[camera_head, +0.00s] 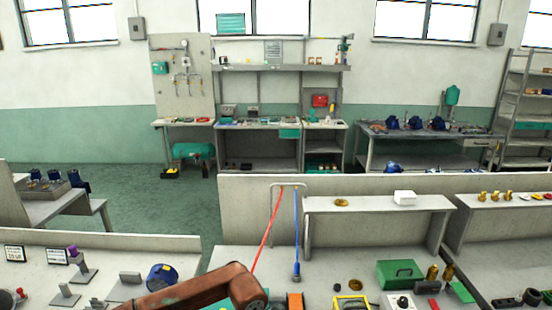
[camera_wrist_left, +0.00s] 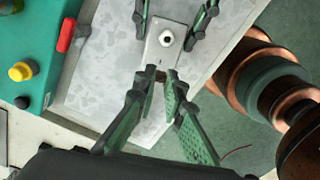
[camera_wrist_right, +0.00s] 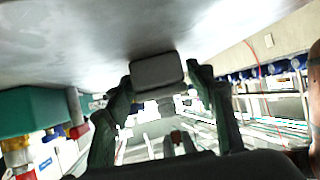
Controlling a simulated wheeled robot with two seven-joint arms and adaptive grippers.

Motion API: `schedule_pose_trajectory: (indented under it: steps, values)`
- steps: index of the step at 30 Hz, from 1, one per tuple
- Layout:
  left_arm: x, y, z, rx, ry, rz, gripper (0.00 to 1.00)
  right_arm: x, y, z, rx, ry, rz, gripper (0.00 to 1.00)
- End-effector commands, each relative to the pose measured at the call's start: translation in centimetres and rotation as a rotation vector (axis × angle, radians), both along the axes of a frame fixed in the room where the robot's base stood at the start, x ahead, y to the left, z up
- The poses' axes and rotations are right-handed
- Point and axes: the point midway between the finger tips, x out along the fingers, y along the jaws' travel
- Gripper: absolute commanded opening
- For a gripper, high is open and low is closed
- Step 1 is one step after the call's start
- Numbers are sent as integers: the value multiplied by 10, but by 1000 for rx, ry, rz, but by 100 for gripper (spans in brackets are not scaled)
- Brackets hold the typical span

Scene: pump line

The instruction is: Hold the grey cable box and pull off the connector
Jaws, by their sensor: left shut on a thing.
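A small grey box (camera_wrist_left: 164,52) with a round white fitting with a dark centre on its face is in the left wrist view. My left gripper (camera_wrist_left: 161,74) is shut on the lower end of it; the exact part between the tips is hard to see. In the right wrist view a dark grey block (camera_wrist_right: 157,71) lies between the fingertips of my right gripper (camera_wrist_right: 160,76), which stand apart. I cannot tell which part is the connector. The head view shows neither gripper.
A pale bench panel (camera_wrist_left: 100,75) lies under the box. A green case (camera_wrist_left: 32,50) with a red handle (camera_wrist_left: 66,36) and a yellow knob (camera_wrist_left: 22,72) is at left. In the head view, red (camera_head: 266,235) and blue (camera_head: 296,230) cables hang by a frame, and a green toolbox (camera_head: 400,274) stands right.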

Motion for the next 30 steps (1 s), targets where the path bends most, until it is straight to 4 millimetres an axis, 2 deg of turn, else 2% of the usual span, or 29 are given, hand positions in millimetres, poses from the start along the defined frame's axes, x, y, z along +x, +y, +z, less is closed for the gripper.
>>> schedule_pose_trajectory:
  steps: [4,14,24,30]
  values:
    - [0,0,0,0,0,0,0,0,0,0,1,0,0,61]
    - [0,0,0,0,0,0,0,2,-4,3,0,0,-1,61]
    - [0,0,0,0,0,0,0,15,-47,27,1,-1,-2,61]
    - [0,0,2,0,-1,0,0,20,-62,37,0,0,-1,61]
